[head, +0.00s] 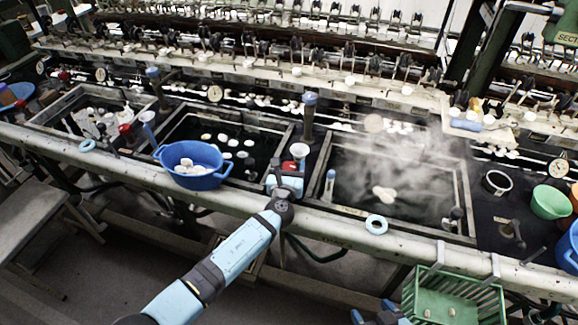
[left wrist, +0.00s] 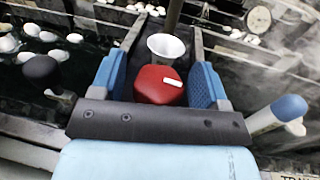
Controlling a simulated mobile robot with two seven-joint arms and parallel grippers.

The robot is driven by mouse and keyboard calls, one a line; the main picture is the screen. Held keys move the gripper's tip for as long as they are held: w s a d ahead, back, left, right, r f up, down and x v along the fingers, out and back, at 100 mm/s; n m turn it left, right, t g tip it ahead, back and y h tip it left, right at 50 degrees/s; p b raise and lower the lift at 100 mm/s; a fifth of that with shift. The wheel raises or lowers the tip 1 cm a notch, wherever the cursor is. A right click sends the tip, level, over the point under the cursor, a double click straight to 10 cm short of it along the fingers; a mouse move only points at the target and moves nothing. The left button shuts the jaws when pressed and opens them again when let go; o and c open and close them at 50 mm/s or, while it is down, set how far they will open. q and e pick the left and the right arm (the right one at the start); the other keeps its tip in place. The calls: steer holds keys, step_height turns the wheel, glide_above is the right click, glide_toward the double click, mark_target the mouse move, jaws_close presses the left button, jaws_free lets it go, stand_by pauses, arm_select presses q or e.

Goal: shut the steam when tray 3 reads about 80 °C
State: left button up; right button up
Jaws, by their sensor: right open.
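The steaming basin (head: 318,160) on the right has a tray label on its front rim, its number unreadable. A red valve knob (head: 288,184) stands on the rail left of it. My left gripper (head: 284,172) is at this knob. In the left wrist view, the red knob (left wrist: 158,86) with a white mark lies between its open blue fingers, with a narrow gap each side. A dial (head: 373,123) behind the basin is veiled by steam; a dial (left wrist: 258,20) shows in the left wrist view, its reading unclear. My right gripper (head: 374,314) is low at the bottom edge, open.
A blue bowl of cocoons (head: 195,178) sits on the rail at left. A white funnel-like cup (head: 299,150) stands just behind the red knob. A blue-topped white tool (head: 330,185) is close right of it. A green crate (head: 455,296) hangs at the front right.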

arm_select(q)
steer(key=c, duration=0.8)
steer(key=shift+o, duration=0.2)
steer(key=shift+f+m+g+h+b, duration=0.2)
steer(key=shift+m+g+h+b, duration=0.2)
steer(key=shift+m+h+b, duration=0.85)
steer(key=m+g+h+b, duration=0.1)
steer(key=h+b, duration=0.1)
steer(key=m+g+h+b, duration=0.1)
steer(key=m+h+b, duration=0.1)
steer(key=h+b, duration=0.1)
steer(key=shift+f+m+g+h, duration=0.2)
steer(key=shift+m+g+h, duration=0.05)
steer(key=shift+g+h, duration=0.15)
steer(key=m+g+h+b, duration=0.1)
steer(key=h+b, duration=0.1)
steer(key=b, duration=0.1)
steer(key=shift+g, duration=0.3)
steer(key=shift+r+m+g+h+b, duration=0.2)
steer(key=shift+m+g+h+b, duration=0.15)
steer(key=shift+m+g+b, duration=0.3)
steer(key=shift+r+b, duration=0.1)
steer(key=shift+b, duration=0.2)
arm_select(e)
step_height(320, 180, down, 8)
steer(key=w+a, duration=0.1)
steer(key=shift+w+f+m, duration=0.15)
steer(key=shift+f+m, duration=0.05)
steer(key=shift+m, duration=0.1)
